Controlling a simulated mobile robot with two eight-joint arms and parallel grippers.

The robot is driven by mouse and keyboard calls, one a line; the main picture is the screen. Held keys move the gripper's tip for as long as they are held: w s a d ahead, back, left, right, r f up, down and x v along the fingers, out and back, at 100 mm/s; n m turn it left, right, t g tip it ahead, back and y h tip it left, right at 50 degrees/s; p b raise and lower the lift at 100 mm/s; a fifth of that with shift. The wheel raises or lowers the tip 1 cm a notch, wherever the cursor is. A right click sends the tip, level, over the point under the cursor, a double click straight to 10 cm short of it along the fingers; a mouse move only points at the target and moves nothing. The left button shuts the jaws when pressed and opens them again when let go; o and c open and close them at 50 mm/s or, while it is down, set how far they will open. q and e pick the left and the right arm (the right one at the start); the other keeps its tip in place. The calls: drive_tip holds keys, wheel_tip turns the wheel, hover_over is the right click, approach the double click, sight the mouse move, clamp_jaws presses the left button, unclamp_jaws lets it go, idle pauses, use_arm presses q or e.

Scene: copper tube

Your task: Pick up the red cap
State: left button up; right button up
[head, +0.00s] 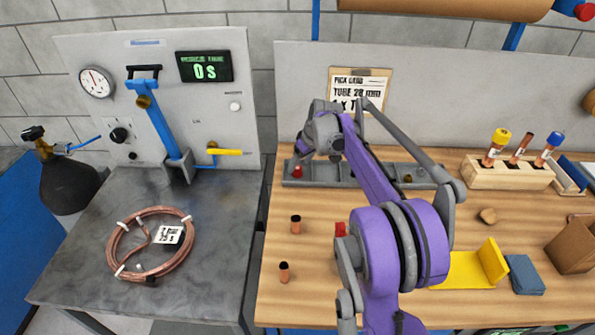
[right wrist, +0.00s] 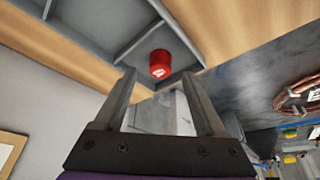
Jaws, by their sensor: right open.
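A small red cap (head: 297,171) sits at the left end of the grey compartment tray (head: 330,183) at the back of the wooden table. In the right wrist view, the red cap (right wrist: 161,64) shows in a tray corner, just beyond and between the fingertips. My right gripper (head: 302,150) is above the tray's left end. It is open and empty, its two fingers (right wrist: 158,82) spread apart, and does not touch the cap. Another red piece (head: 340,229) stands on the table, partly hidden by my right arm. My left gripper is not in view.
Short copper pieces (head: 296,224) stand on the front left of the table. A test-tube rack (head: 510,172), yellow bracket (head: 478,266) and blue block (head: 525,274) are on the right. A metal bench with a copper coil (head: 150,243) stands left, across a gap.

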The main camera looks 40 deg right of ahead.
drive_tip(key=shift+x, duration=1.2)
clamp_jaws()
